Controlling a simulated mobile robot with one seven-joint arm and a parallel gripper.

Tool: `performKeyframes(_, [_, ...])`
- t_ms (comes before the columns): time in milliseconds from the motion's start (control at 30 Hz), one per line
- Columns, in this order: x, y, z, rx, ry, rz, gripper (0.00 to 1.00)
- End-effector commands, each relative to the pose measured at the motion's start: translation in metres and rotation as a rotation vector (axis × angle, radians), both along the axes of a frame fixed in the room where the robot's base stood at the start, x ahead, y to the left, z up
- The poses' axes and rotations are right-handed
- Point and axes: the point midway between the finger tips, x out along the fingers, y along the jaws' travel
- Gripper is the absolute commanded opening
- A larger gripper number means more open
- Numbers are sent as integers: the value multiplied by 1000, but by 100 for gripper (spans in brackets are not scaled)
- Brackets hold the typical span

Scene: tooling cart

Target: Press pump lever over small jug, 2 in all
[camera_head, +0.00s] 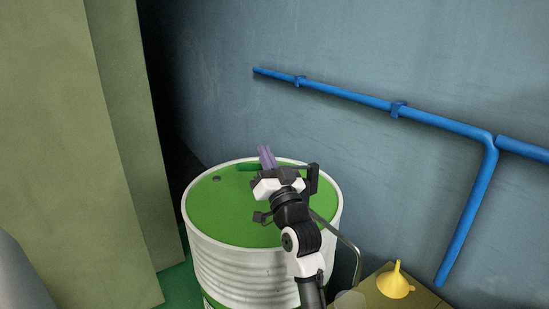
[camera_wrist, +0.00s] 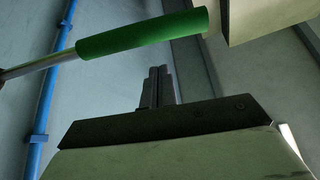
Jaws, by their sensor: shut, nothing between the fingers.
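The pump lever has a green grip (camera_head: 246,167) that shows above the drum top in the head view, beside my gripper. In the wrist view the green grip (camera_wrist: 140,37) crosses the upper part on a silver rod (camera_wrist: 30,67). My gripper (camera_head: 266,154) is over the drum, its fingers shut and empty. In the wrist view its fingertips (camera_wrist: 157,70) appear just below the grip, with a gap in the picture; contact cannot be judged. A pale, see-through shape (camera_head: 350,299), perhaps the small jug, is at the bottom edge, mostly cut off. My arm hides much of the pump.
The white drum (camera_head: 240,270) has a green top (camera_head: 230,215). A curved metal spout (camera_head: 352,247) reaches down its right side. A yellow funnel (camera_head: 396,284) stands on a surface at lower right. Blue pipes (camera_head: 350,95) run along the wall, and a tall beige block (camera_head: 70,150) stands left.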

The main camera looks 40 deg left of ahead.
Motion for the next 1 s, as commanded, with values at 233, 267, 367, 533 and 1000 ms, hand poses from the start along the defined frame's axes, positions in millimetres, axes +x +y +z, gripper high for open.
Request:
performKeyframes(233, [-4, 6, -27, 0, 4, -2, 0])
performKeyframes(267, [-5, 6, -28, 0, 4, -2, 0])
performKeyframes(367, [-5, 7, -29, -1, 3, -2, 0])
performKeyframes(533, [-5, 7, -29, -1, 3, -2, 0])
performKeyframes(1000, [-8, 7, -42, -15, -39, -2, 0])
